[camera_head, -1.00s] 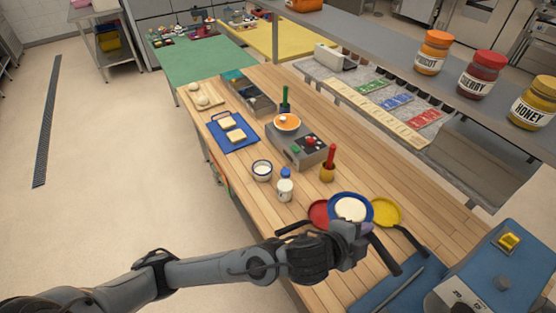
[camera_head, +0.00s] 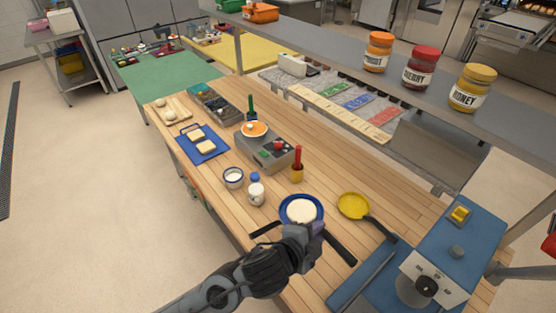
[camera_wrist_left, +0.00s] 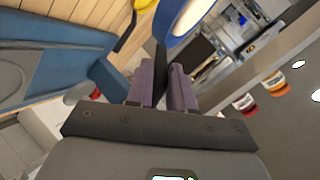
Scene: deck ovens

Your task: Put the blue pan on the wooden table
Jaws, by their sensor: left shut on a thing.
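The blue pan (camera_head: 286,217) is round with a blue rim and a pale, whitish inside, near the front of the wooden table (camera_head: 330,170). My left gripper (camera_head: 315,232) is shut on its dark handle, which sticks out past the fingers to the lower right. In the left wrist view the blue pan (camera_wrist_left: 190,18) shows at the top, with its handle (camera_wrist_left: 161,50) between the purple fingers (camera_wrist_left: 165,85). The pan seems to be held over the table; any gap beneath cannot be told. My right gripper is not in view.
A yellow pan (camera_head: 353,206) lies to the right. A dark handle (camera_head: 265,229) shows left of my gripper. A white jar (camera_head: 257,194), a bowl (camera_head: 233,178) and a grey cooker (camera_head: 272,152) stand farther back. A blue machine (camera_head: 455,245) is at right.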

